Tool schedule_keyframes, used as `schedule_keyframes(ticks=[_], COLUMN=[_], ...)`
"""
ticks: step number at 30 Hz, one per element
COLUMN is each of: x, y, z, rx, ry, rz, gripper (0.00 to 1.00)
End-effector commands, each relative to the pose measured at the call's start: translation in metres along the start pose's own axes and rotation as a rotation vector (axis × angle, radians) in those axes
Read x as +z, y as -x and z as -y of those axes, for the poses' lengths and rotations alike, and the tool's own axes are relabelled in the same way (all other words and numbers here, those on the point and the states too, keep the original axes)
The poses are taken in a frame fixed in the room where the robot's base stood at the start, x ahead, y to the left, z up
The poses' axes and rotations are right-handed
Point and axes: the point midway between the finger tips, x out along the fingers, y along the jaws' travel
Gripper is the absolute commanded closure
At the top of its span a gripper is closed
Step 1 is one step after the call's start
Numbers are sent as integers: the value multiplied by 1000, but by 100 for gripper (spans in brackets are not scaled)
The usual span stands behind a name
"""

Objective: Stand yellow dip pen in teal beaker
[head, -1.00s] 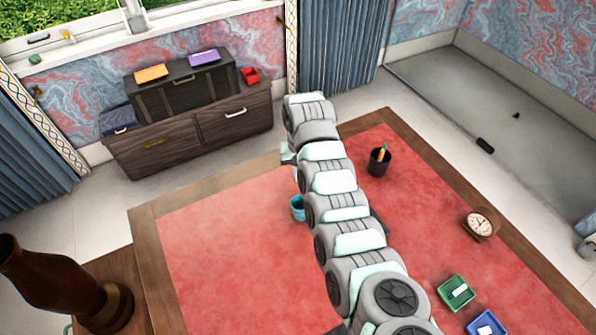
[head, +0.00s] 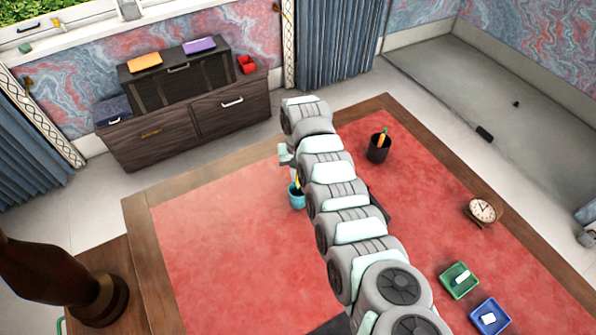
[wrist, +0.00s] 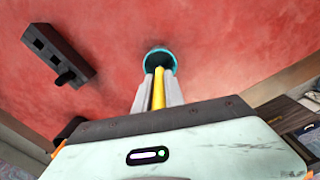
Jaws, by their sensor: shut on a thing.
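My gripper (wrist: 159,86) is shut on the yellow dip pen (wrist: 158,90), which lies between its two pale fingers in the wrist view. The teal beaker (wrist: 148,53) is just beyond the fingertips, its round rim facing the camera. The pen's far end overlaps the beaker's dark mouth; I cannot tell how deep it reaches. In the head view the teal beaker (head: 297,201) stands on the red desk top beside my arm. A bit of yellow pen (head: 297,182) shows at its rim, below my mostly hidden gripper.
A black cup (head: 378,154) with an orange and green item stands to the right. A clock (head: 482,210), a green tray (head: 459,281) and a blue tray (head: 489,317) lie farther right. A dark block (wrist: 58,50) shows in the wrist view. The desk's left part is clear.

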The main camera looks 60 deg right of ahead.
Motion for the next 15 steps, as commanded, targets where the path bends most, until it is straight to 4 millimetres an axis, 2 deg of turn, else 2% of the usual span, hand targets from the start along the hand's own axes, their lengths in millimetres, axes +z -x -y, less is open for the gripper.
schedule_keyframes(ticks=[15], x=[0], y=[-43], z=[1], rx=[0], ry=[0], rz=[1], gripper=[100])
